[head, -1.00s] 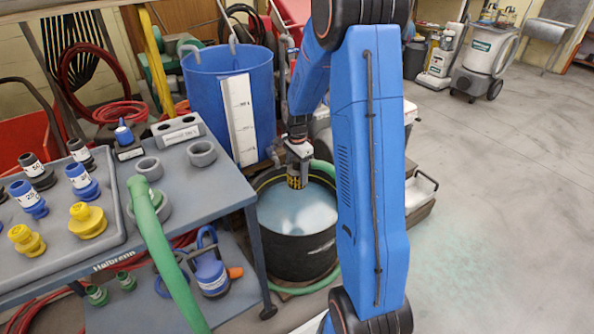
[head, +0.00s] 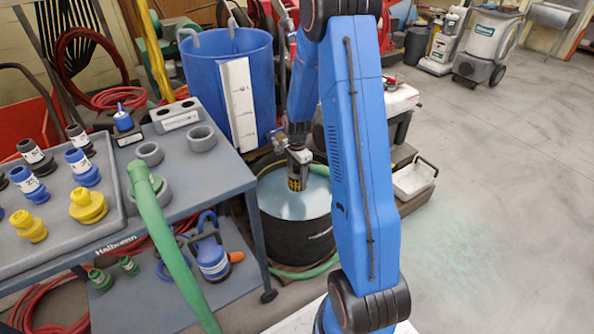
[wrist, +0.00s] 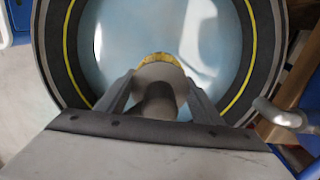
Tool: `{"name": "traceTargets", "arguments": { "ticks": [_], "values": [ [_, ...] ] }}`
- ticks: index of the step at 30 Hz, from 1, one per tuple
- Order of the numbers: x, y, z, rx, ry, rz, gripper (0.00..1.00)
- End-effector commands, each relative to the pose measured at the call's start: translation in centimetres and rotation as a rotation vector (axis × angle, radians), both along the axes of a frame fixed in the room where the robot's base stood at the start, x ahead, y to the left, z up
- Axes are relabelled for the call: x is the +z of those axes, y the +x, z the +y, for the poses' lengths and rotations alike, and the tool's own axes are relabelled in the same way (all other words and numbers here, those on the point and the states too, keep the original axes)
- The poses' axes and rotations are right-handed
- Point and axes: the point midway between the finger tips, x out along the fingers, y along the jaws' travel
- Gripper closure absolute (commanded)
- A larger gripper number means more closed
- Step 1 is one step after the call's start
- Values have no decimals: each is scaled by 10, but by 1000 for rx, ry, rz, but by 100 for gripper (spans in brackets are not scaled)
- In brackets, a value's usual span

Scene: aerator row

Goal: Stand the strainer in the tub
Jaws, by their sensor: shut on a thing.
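My gripper (head: 298,160) is shut on the strainer (head: 296,182), a grey fitting with a yellow mesh lower part. The strainer hangs from the fingers over the open black tub (head: 300,240). In the wrist view the strainer (wrist: 158,75) sits between the two fingers (wrist: 158,100), with its yellow rim facing the tub's water. The tub (wrist: 68,50) has a yellow line inside its wall and pale blue water. I cannot tell whether the strainer's lower end touches the water.
A grey cart (head: 235,178) with fittings and a green hose (head: 158,225) stands left of the tub. A tall blue bin (head: 205,85) is behind it. A grey tray (head: 415,178) lies to the right. The floor at the right is clear.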

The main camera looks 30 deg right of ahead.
Motion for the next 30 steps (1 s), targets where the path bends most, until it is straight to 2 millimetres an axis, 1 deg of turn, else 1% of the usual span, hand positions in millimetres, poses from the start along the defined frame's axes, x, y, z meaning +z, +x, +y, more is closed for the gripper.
{"name": "traceTargets", "arguments": {
  "ticks": [3, 30],
  "values": [
    [-12, 0, 0, 0, 0, 1, 72],
    [-98, 0, 0, 0, 0, 1, 72]
  ]
}}
